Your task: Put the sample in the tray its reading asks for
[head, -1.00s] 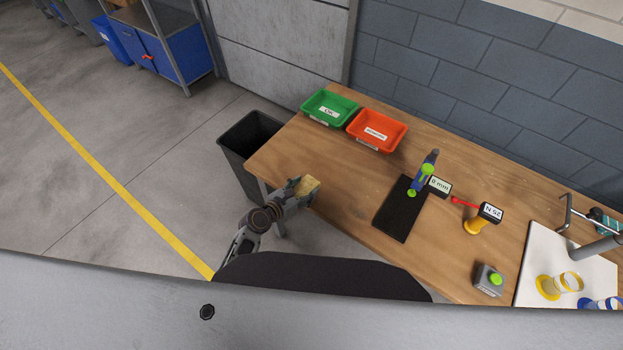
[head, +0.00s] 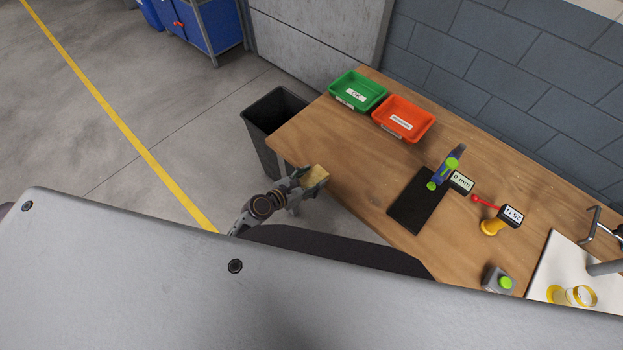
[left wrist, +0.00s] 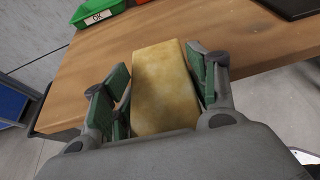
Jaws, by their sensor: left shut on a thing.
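My left gripper (head: 309,181) is shut on a yellowish foam sample (head: 317,173) at the table's left front edge. In the left wrist view the sample (left wrist: 163,88) is a block between the green-padded fingers. A green tray (head: 358,91) labelled OK stands at the back left of the table, and it also shows in the left wrist view (left wrist: 97,13). A red-orange tray (head: 404,118) with a white label too small to read stands right of it. A gauge (head: 462,181) reading 0 mm and one (head: 512,215) reading 25 N stand further right. My right gripper is not in view.
A black mat or plate (head: 412,210) lies by the 0 mm gauge. A grey box with a green button (head: 498,280) is near the front edge. A dark bin (head: 273,113) stands left of the table (head: 352,185). The wood before the trays is clear.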

